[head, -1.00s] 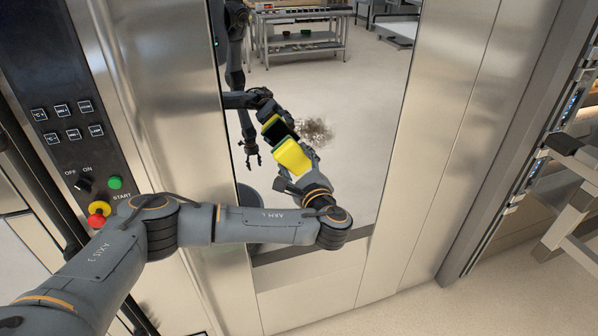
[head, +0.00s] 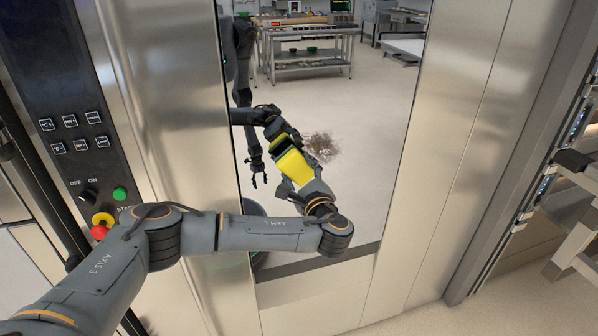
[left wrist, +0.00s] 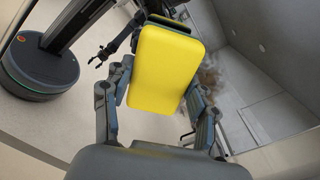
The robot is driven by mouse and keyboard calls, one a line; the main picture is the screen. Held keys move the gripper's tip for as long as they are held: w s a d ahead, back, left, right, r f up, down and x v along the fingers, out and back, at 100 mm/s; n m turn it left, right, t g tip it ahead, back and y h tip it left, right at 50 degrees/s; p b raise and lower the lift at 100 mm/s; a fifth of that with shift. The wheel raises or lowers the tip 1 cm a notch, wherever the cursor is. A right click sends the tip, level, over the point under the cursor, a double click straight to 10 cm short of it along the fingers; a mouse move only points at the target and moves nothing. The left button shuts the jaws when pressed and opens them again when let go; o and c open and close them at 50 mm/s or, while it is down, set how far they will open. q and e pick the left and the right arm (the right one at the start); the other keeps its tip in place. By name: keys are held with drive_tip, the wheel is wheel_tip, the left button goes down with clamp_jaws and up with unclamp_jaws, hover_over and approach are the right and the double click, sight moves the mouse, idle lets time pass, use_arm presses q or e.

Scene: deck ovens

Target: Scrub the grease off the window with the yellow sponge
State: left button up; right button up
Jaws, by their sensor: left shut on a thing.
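The yellow sponge (head: 294,167) is held in my left gripper (head: 302,178) in front of the window (head: 375,150), a tall shiny pane that mirrors my arm and the sponge. My left gripper is shut on it; in the left wrist view the sponge (left wrist: 166,68) sits between the two fingers. The sponge and its reflection nearly meet, but I cannot tell whether it touches the glass. The brown grease patch (head: 321,147) is just right of and slightly above the sponge; it also shows as a smudge in the left wrist view (left wrist: 210,78). My right gripper appears only as a reflection.
A control panel (head: 75,125) with buttons and a red-yellow emergency knob (head: 101,226) is left of the window, close to my left arm. A rack (head: 575,215) stands at the right. The steel panel right of the window is clear.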

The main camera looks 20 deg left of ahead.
use_arm(q)
drive_tip(key=shift+b+x, duration=0.3)
drive_tip(key=shift+x, duration=0.6)
